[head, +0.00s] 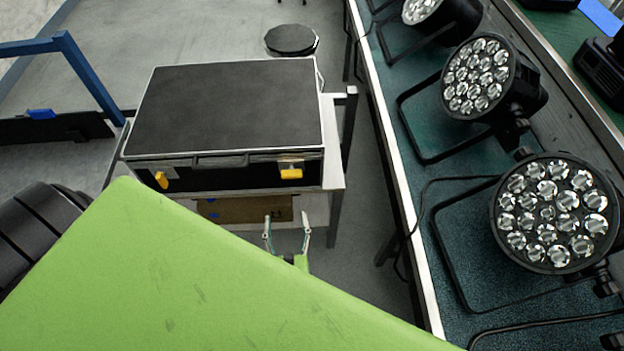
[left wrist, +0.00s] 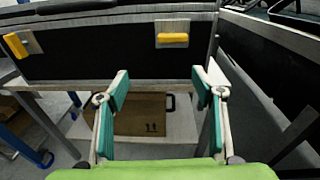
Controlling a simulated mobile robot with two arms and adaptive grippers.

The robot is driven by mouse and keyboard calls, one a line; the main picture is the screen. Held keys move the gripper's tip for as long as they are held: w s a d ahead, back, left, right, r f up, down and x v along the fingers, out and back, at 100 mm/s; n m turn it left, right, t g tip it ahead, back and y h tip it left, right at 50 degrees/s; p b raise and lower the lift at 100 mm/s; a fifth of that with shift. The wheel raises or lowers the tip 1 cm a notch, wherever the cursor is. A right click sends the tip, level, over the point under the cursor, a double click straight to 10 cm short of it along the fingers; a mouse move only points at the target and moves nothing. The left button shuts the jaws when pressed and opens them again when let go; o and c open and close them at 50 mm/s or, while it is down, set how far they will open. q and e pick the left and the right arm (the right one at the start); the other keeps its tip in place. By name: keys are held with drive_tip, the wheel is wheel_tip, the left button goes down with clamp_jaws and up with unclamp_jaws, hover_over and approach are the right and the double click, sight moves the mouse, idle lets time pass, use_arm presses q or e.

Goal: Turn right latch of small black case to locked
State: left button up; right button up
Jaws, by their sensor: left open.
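The small black case (head: 225,108) with silver edges stands closed on a light table, its latches facing me. Its right latch (head: 291,174) has a yellow handle lying level; it also shows in the left wrist view (left wrist: 172,38). The left latch (head: 161,179) has a yellow handle hanging steeply down at a tilt; it shows at the upper left of the left wrist view (left wrist: 15,45). My left gripper (head: 287,234) is open and empty, in front of the case and lower than the right latch in the picture, apart from it. Its fingers also show in the left wrist view (left wrist: 162,88).
A cardboard box (left wrist: 140,115) sits on a shelf under the case. To the right, a long green-topped table (head: 425,205) holds several par cans (head: 556,213) with brackets and cables. A blue frame (head: 88,75) stands at the left. A round black stool (head: 291,39) is behind.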

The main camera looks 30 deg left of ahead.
use_arm(q)
drive_tip(key=d+r, duration=0.1)
drive_tip(key=r, duration=0.1)
drive_tip(key=m+t, duration=0.1)
approach(292, 177)
drive_tip(key=x, duration=0.2)
drive_tip(key=shift+h, duration=0.3)
drive_tip(key=b+x, duration=0.1)
drive_tip(key=x, duration=0.6)
drive_tip(key=shift+w+a, duration=0.15)
drive_tip(key=shift+a, duration=0.15)
use_arm(e)
drive_tip(key=shift+s+d+f, duration=0.1)
drive_tip(key=shift+s+f, duration=0.05)
drive_tip(key=shift+f, duration=0.25)
use_arm(q)
drive_tip(key=c, duration=1.1)
use_arm(e)
drive_tip(key=shift+d, duration=0.1)
